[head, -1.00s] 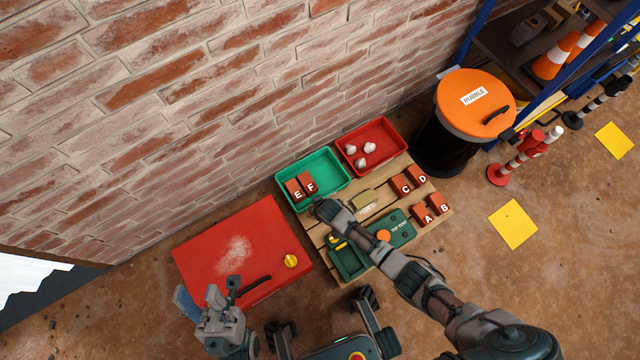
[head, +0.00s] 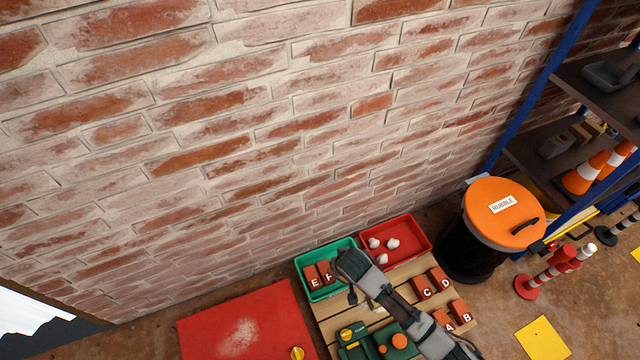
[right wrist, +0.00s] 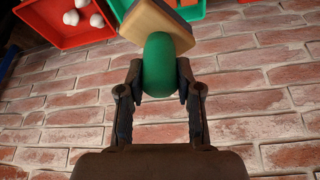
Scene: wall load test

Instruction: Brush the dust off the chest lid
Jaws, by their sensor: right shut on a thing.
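The red chest lid (head: 205,335) is at the bottom of the head view, cut off by the frame edge. A pale dust patch (head: 240,338) lies on it, with a yellow knob (head: 297,353) to the right. In the right wrist view my right gripper (right wrist: 163,92) is shut on the green handle (right wrist: 158,65) of a tool with a tan wooden block (right wrist: 155,22), taken to be the brush. In the head view this gripper (head: 345,262) is over the green tray, right of the lid, and hides the brush. My left gripper is not in view.
A green tray (head: 318,293) with bricks E and F and a red tray (head: 412,228) with white lumps stand against the brick wall (head: 250,130). Bricks C, D, A and B sit on a wooden pallet (head: 400,272). A rubble bin (head: 490,225) stands right.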

